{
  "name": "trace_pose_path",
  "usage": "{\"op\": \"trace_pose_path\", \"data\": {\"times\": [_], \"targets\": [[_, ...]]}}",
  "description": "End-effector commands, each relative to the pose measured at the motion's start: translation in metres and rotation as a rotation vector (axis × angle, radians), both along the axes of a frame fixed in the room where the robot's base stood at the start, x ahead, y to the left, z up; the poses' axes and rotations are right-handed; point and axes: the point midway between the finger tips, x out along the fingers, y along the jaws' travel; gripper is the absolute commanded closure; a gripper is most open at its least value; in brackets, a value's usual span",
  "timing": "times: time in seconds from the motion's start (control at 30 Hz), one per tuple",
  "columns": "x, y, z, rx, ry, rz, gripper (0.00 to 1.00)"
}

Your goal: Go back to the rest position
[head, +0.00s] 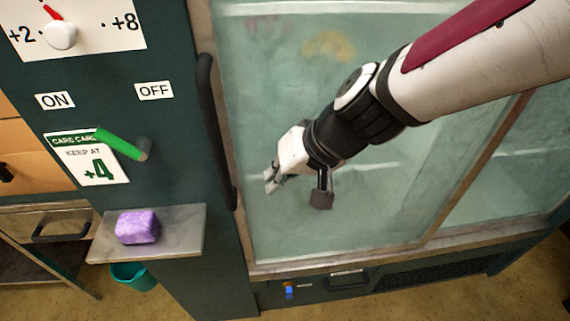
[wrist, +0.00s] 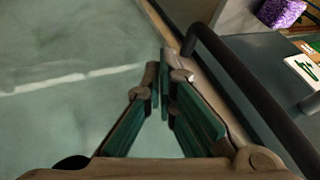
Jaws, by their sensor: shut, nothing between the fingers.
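My gripper (head: 270,178) is at the end of my white, black and dark red arm, in front of the glass door of the cabinet in the head view. Its fingers are shut and hold nothing. In the wrist view the fingertips of my gripper (wrist: 164,75) come together close to the black door handle (wrist: 245,85). The handle (head: 213,130) stands just left of my gripper in the head view, and they look apart. The glass door (head: 300,225) looks closed.
Left of the handle is a dark panel with a dial (head: 61,35), a green lever (head: 122,145) and a "keep at +4" card (head: 90,168). A purple block (head: 137,227) lies on a small shelf (head: 185,232). A teal bucket (head: 133,276) stands below on the floor.

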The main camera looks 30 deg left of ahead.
Motion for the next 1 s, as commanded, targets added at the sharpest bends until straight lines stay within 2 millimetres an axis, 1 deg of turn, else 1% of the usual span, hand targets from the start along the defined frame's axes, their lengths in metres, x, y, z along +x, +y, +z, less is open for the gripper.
{"op": "trace_pose_path", "data": {"times": [0.03,0.2,0.33,0.53,0.57,0.63,0.67,0.77,0.8,0.87,0.9,0.97,1.0], "targets": [[0.001,-0.006,0.009,0.001,-0.004,-0.003,1.0],[0.0,-0.02,0.03,0.001,-0.002,-0.001,1.0],[0.0,-0.026,0.038,0.0,0.001,-0.001,1.0],[0.0,-0.032,0.043,-0.005,-0.002,-0.005,1.0],[0.001,-0.035,0.044,-0.009,-0.006,-0.01,1.0],[0.004,-0.05,0.051,-0.03,-0.019,-0.03,1.0],[0.006,-0.059,0.055,-0.041,-0.03,-0.044,1.0],[0.012,-0.103,0.072,-0.099,-0.062,-0.113,1.0],[0.012,-0.125,0.08,-0.126,-0.075,-0.15,1.0],[0.011,-0.159,0.092,-0.168,-0.091,-0.209,1.0],[0.01,-0.182,0.099,-0.195,-0.101,-0.253,1.0],[0.004,-0.215,0.11,-0.233,-0.111,-0.318,1.0],[-0.001,-0.237,0.116,-0.258,-0.116,-0.365,1.0]]}}
